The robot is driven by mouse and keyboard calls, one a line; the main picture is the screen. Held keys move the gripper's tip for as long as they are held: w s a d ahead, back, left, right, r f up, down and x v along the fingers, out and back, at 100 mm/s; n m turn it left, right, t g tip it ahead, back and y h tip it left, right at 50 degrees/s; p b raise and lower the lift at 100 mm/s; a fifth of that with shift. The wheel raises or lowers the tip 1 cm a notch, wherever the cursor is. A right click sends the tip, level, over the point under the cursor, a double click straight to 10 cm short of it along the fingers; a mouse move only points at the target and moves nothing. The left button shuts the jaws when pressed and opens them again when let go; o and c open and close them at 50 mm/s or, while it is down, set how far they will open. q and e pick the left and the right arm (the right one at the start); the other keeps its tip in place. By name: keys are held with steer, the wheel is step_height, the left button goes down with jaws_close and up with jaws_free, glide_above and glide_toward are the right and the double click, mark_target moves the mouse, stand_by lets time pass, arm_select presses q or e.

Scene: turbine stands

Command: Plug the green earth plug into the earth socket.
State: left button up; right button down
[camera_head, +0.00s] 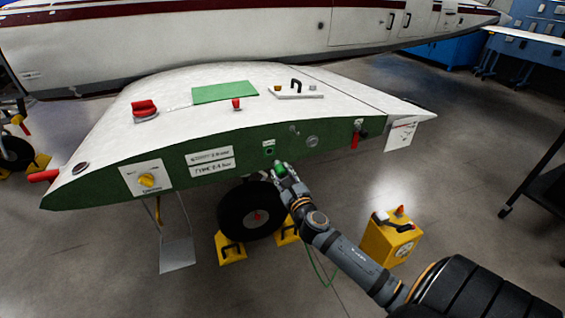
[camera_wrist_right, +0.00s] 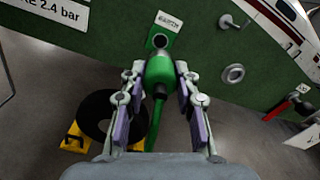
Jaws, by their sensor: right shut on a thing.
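My right gripper (camera_head: 281,170) is in front of the green wing edge and is shut on the green earth plug (camera_head: 281,169). In the right wrist view the plug (camera_wrist_right: 159,72) sits between the two fingers, with its green cable running down toward the camera. The earth socket (camera_head: 269,151) is a dark hole on a green plate under a white label, on the wing edge. In the right wrist view the socket (camera_wrist_right: 160,41) shows just beyond the plug's front end. I cannot tell whether the plug touches it. My left gripper is not in view.
The wing edge (camera_head: 110,180) also carries a yellow knob (camera_head: 147,180), a round metal fitting (camera_head: 312,141) and a red-handled part (camera_head: 355,138). A wheel (camera_head: 250,211) with yellow chocks stands below. A yellow box (camera_head: 388,240) stands on the floor to the right.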

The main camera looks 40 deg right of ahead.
mark_target(277, 163)
steer(key=shift+x, duration=1.65)
steer(key=shift+w+d+r, duration=0.1)
steer(key=shift+w+r, duration=0.05)
steer(key=shift+w, duration=0.2)
steer(key=shift+w+d+p, duration=0.1)
steer(key=shift+w+p, duration=0.2)
steer(key=shift+w, duration=0.15)
steer(key=shift+p, duration=0.3)
steer(key=shift+w, duration=0.1)
